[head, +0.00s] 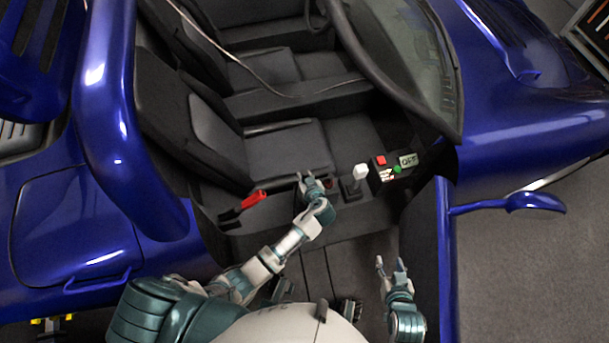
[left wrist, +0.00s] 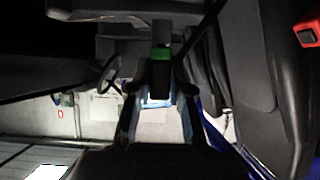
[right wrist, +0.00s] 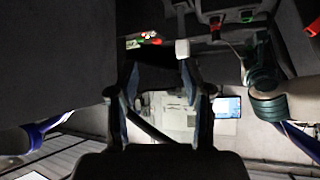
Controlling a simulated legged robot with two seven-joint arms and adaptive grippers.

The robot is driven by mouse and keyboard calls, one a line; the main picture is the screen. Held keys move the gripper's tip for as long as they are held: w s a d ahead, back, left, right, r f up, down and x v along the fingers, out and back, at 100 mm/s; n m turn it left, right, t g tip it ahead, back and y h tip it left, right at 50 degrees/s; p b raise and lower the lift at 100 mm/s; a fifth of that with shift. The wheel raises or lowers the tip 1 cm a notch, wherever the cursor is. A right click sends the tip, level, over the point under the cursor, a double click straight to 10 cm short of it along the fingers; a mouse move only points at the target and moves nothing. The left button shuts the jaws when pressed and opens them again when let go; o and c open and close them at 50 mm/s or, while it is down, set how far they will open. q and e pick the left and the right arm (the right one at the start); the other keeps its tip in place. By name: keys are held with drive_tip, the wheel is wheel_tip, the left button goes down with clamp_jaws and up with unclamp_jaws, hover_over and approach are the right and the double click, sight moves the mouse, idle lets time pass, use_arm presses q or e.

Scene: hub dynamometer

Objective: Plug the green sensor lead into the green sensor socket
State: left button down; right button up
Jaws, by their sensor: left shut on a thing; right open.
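My left gripper (head: 313,184) is inside the car, low beside the seat and left of the white-knobbed lever. In the left wrist view, its fingers (left wrist: 160,90) are shut on a dark piece with a green band (left wrist: 161,55), which looks like the green sensor lead. In the head view the held piece is too small to make out. My right gripper (head: 391,266) is open and empty over the floor by the sill. A small green part (right wrist: 247,15) shows beyond my left arm in the right wrist view; I cannot tell whether it is the green sensor socket.
A white-knobbed lever (head: 360,171) and a control box with a red button (head: 380,160), a green button (head: 397,169) and an OFF display (head: 408,160) stand right of my left gripper. A red handle (head: 254,198) is to its left. The blue door (head: 446,250) bounds the right side.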

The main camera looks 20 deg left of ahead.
use_arm(q)
drive_tip(key=shift+d+f, duration=0.25)
drive_tip(key=shift+d+f+b, duration=0.45)
drive_tip(key=shift+f+b, duration=0.1)
drive_tip(key=shift+b, duration=0.05)
drive_tip(key=f+b, duration=0.1)
drive_tip(key=a+f+b, duration=0.1)
drive_tip(key=shift+f, duration=0.4)
drive_tip(key=shift+d+f+b, duration=0.3)
drive_tip(key=shift+d, duration=0.05)
drive_tip(key=shift+a, duration=0.3)
use_arm(e)
drive_tip(key=w+a+r+t+y, duration=0.2)
drive_tip(key=w+r+t, duration=0.4)
drive_tip(key=r+t, duration=0.1)
drive_tip(key=shift+a+r, duration=0.3)
drive_tip(key=shift+r, duration=0.45)
use_arm(q)
drive_tip(key=shift+d, duration=0.15)
use_arm(e)
drive_tip(key=shift+d, duration=0.1)
use_arm(q)
drive_tip(key=shift+d, duration=0.2)
use_arm(e)
drive_tip(key=shift+d, duration=0.2)
use_arm(q)
drive_tip(key=shift+a, duration=0.3)
use_arm(e)
drive_tip(key=shift+a, duration=0.2)
